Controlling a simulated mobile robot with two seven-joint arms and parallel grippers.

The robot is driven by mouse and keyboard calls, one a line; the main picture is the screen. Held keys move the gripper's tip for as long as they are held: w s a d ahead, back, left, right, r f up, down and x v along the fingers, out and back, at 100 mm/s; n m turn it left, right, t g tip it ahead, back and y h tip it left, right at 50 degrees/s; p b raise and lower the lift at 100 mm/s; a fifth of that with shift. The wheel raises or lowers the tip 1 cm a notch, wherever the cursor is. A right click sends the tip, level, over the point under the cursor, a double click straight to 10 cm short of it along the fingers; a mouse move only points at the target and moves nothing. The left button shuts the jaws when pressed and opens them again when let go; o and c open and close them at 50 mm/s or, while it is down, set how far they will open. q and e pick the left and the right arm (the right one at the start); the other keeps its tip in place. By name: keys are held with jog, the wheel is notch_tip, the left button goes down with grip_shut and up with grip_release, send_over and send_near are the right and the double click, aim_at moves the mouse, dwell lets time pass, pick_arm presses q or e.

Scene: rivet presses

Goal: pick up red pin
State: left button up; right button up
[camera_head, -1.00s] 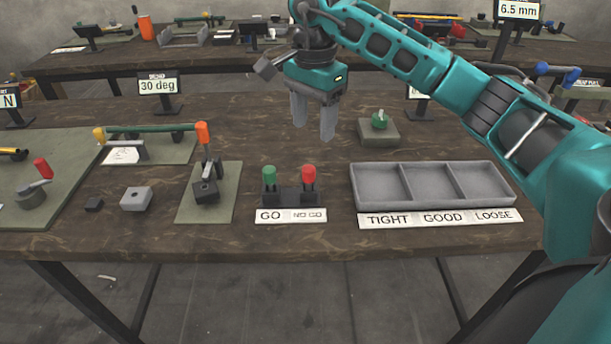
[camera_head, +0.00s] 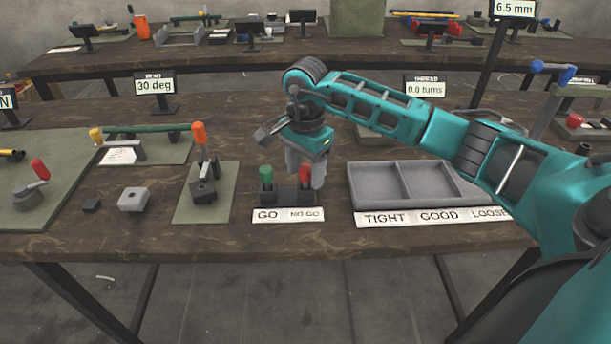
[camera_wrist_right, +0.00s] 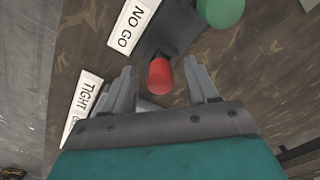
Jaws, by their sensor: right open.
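The red pin (camera_head: 305,174) stands upright in the right slot of a dark holder (camera_head: 286,197), above the NO GO label. A green pin (camera_head: 266,175) stands in the left slot. My right gripper (camera_head: 305,180) is at the red pin, pointing down, its fingers partly behind the pin's head in the head view. In the right wrist view the red pin (camera_wrist_right: 160,76) lies between the two open fingers (camera_wrist_right: 161,88), with gaps on both sides. The green pin (camera_wrist_right: 220,10) is beyond it. My left gripper is not in view.
A grey three-compartment tray (camera_head: 372,186) labelled TIGHT, GOOD, LOOSE stands to the right, partly hidden by my right arm. To the left is a clamp (camera_head: 203,180) with an orange handle, and a grey block (camera_head: 134,199).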

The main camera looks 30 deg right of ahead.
jog(key=shift+c, duration=0.4)
grip_shut()
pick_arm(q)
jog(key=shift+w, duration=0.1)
pick_arm(e)
jog(key=shift+r, duration=0.1)
